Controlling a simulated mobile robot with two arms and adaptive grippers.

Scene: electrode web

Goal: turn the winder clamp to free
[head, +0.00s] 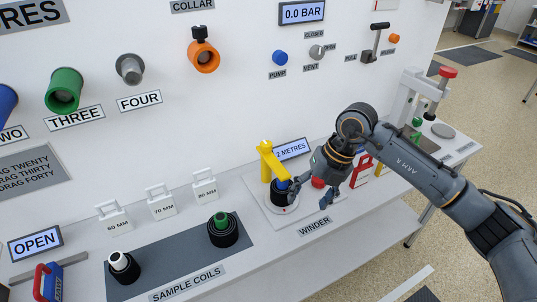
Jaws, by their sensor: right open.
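The winder (258,214) is a pale plate on the bench with a dark coil (284,193) on it. My right gripper (316,193) is open, just right of the coil and clamp. One finger is close to the coil; I cannot tell whether it touches. A red knob (318,183) shows partly behind the gripper. My left gripper is not in view.
A display (291,150) reading "2 METRES" stands behind the winder. Sample coils (223,230) sit on a grey mat (172,262) at left. A red-handled item (361,170) and a press (430,105) stand at right.

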